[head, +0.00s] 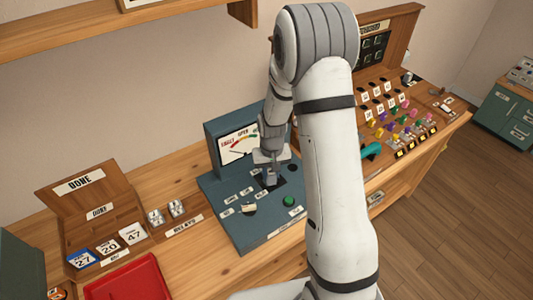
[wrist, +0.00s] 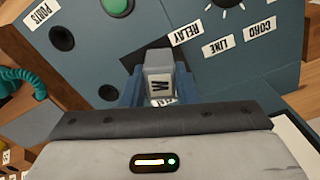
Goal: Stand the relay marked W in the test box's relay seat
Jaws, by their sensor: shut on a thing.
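The relay marked W (wrist: 159,64) is a small grey block with a white W label, held between the blue fingers of my gripper (wrist: 160,92). In the head view my gripper (head: 270,178) points down over the dark relay seat area of the blue-grey test box (head: 232,230). The wrist view shows the test box panel (wrist: 255,70) behind the relay, with a RELAY label (wrist: 187,32) close by. The relay's lower end and the seat are partly hidden, so I cannot tell whether the relay is in the seat or just above it.
A green button (head: 288,200) and a dial knob (head: 249,207) stand on the panel near my gripper. Two relays (head: 166,213) stand left of the box. A DONE case (head: 92,215) and red tray (head: 130,281) lie further left. A switchboard (head: 400,120) is at right.

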